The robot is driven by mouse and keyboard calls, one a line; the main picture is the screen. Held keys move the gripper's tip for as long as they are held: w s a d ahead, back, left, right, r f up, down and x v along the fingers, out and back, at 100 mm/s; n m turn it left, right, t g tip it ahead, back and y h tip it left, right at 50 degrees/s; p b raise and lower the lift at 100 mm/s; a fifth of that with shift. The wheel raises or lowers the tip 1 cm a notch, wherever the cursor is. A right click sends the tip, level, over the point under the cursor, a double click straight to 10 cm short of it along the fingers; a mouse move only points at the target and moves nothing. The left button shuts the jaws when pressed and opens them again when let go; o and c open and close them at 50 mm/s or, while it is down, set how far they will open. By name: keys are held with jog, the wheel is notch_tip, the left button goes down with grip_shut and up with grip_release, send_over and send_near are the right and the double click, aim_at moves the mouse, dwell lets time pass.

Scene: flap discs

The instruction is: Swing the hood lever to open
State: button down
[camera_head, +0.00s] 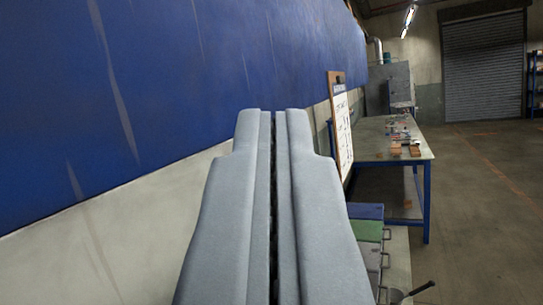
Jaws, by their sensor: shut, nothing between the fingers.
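My gripper (272,118) fills the lower middle of the view, with its two grey fingers side by side and only a thin dark seam between them. It is shut and holds nothing. A short lever with a dark grip (421,288) shows at the lower right edge of the near bench, apart from the fingers. I cannot tell whether it is the hood lever. A grey cabinet (388,88) with a duct above it stands far off against the back wall. No lever can be made out on it.
A blue panel (200,90) covers the wall at left. A clipboard (342,128) stands right of the fingertips, before a workbench (372,150) with small parts. Blue and green drawers (366,229) lie at lower right. The floor (490,200) at right is clear to a shutter door (484,65).

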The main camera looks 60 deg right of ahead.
jog(key=s+a+f, duration=0.1)
jog(key=s+a, duration=0.1)
jog(key=a, duration=0.6)
jog(key=shift+s+f, duration=0.2)
jog(key=shift+s, duration=0.05)
jog(key=shift+d, duration=0.1)
